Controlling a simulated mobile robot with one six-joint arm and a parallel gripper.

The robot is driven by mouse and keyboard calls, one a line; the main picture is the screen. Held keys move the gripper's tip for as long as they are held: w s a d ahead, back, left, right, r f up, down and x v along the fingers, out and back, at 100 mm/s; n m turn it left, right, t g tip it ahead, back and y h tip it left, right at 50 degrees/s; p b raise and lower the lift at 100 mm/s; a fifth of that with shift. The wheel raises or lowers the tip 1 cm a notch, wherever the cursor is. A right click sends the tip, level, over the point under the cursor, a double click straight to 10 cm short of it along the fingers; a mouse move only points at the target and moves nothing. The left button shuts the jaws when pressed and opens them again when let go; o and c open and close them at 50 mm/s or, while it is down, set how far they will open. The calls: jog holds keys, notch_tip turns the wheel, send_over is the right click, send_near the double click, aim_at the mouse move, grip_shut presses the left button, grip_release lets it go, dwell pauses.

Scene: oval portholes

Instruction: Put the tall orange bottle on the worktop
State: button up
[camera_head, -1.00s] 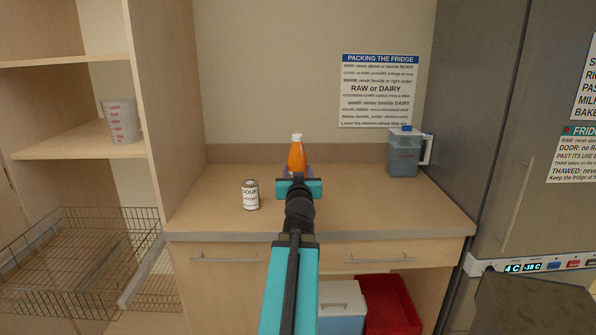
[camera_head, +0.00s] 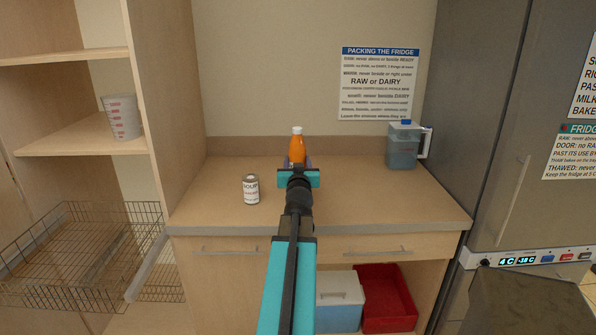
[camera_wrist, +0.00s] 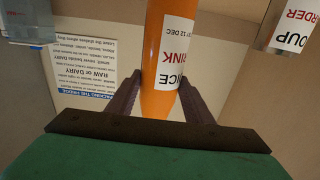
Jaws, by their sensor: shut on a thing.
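The tall orange bottle (camera_head: 297,147) has a white cap and stands upright over the back middle of the worktop (camera_head: 370,195). My gripper (camera_head: 298,166) is shut on it. In the wrist view the two dark fingers (camera_wrist: 153,90) press on either side of the orange bottle (camera_wrist: 158,60), next to its white label. My wrist and arm hide the bottle's lower part in the head view, so I cannot tell whether its base touches the worktop.
A soup can (camera_head: 251,189) stands left of the bottle. A lidded blue-grey jug (camera_head: 402,148) stands at the back right. Shelves with a measuring cup (camera_head: 123,117) and a wire basket (camera_head: 80,250) are at left, the fridge (camera_head: 480,130) at right. The worktop's front right is clear.

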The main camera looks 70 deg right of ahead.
jog(key=shift+d+r, duration=0.1)
dwell(0.3)
jog(key=shift+w+d, duration=0.2)
jog(key=shift+d, duration=0.25)
jog(key=shift+a+f+b, duration=0.15)
jog(key=shift+f+b, duration=0.6)
jog(key=shift+f, duration=1.1)
jog(key=o, duration=1.6)
jog(key=shift+f, duration=0.1)
jog(key=shift+o, duration=0.2)
jog(key=b+v, duration=0.2)
jog(key=v, duration=0.4)
jog(key=shift+b, duration=0.3)
jog(key=b, duration=0.2)
jog(key=shift+a+t+b, duration=0.3)
jog(key=shift+a+b, duration=0.05)
jog(key=shift+b, duration=0.05)
